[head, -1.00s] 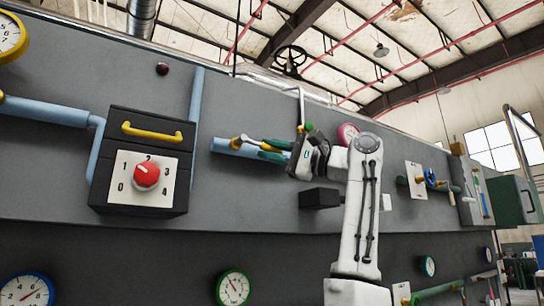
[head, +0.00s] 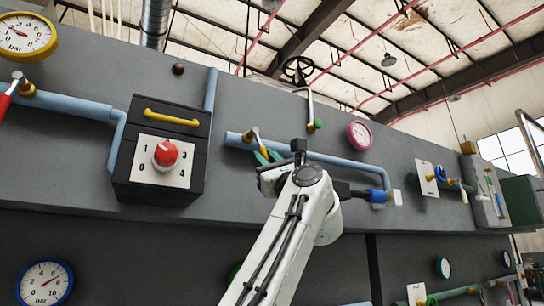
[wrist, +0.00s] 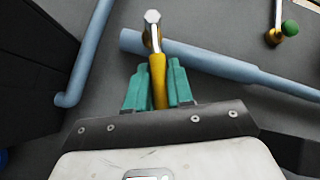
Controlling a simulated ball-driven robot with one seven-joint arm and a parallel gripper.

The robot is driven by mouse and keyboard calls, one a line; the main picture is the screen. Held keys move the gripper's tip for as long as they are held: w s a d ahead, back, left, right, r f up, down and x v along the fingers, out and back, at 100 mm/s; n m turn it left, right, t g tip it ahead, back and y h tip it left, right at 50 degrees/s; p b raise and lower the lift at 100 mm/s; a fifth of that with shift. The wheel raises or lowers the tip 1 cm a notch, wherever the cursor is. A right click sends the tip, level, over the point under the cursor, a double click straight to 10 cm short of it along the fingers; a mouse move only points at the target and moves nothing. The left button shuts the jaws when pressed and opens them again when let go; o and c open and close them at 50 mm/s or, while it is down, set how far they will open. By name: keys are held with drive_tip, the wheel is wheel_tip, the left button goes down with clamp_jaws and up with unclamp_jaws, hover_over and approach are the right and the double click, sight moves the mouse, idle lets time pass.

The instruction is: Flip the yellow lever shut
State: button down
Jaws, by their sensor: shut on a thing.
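The yellow lever (wrist: 157,78) has a silver pivot end on the light-blue pipe (wrist: 205,62) in the wrist view. Its yellow handle points toward me, steeply across the pipe. My gripper (wrist: 157,68) has its two teal fingers shut on the handle, one on each side. In the head view the lever (head: 256,138) slants down and right from its brass valve. My gripper (head: 266,156) is at its lower end, where my wrist partly hides the handle and the fingers.
A black box (head: 163,150) with a red dial and yellow handle is left of the lever. A green-knobbed lever (head: 317,124) and a pink gauge (head: 360,135) sit up and right. A blue fitting (head: 377,196) is right of my arm.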

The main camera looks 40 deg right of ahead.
drive_tip(key=shift+w+a+f+m+g+h+p, duration=0.1)
drive_tip(key=shift+a+m+g+h+p, duration=0.4)
drive_tip(key=shift+m+h, duration=1.2)
drive_tip(key=shift+w+a+f+m+g+h+p, duration=0.15)
drive_tip(key=shift+a+m+g+h+p, duration=0.25)
drive_tip(key=shift+m+h, duration=1.3)
drive_tip(key=shift+w+a+m+g+h+p, duration=0.1)
drive_tip(key=shift+a+m+g+h+p, duration=0.35)
drive_tip(key=shift+m+h, duration=1.25)
drive_tip(key=shift+d+m+p, duration=0.1)
drive_tip(key=shift+m+p, duration=0.2)
drive_tip(key=shift+m, duration=0.1)
drive_tip(key=c, duration=1.1)
unclamp_jaws()
drive_tip(key=b+v, duration=0.4)
drive_tip(key=v, duration=0.7)
drive_tip(key=shift+w, duration=0.1)
